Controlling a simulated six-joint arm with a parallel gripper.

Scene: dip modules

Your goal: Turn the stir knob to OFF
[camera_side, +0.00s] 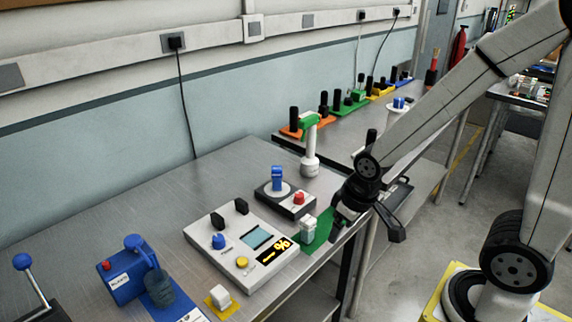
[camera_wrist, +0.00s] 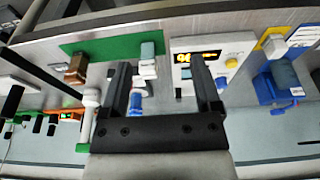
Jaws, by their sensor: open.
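A white control box (camera_side: 243,243) stands on the steel bench in the side view. It carries two black knobs, a left one (camera_side: 217,220) and a right one (camera_side: 241,206), a blue knob (camera_side: 218,241), a yellow button (camera_side: 243,262), a screen and a lit orange display (camera_side: 275,250). The labels are too small to show which knob is stir. My gripper (camera_side: 345,212) is at the bench edge, right of the box and apart from it. In the wrist view my gripper (camera_wrist: 158,64) is open and empty, with part of the box (camera_wrist: 215,45) beyond the right finger.
A dark unit (camera_side: 287,200) with a blue part and red button stands behind the box. A green mat (camera_side: 318,232) with a white block lies between box and gripper. A blue device (camera_side: 128,283) and a yellow pad (camera_side: 220,305) are at the front left.

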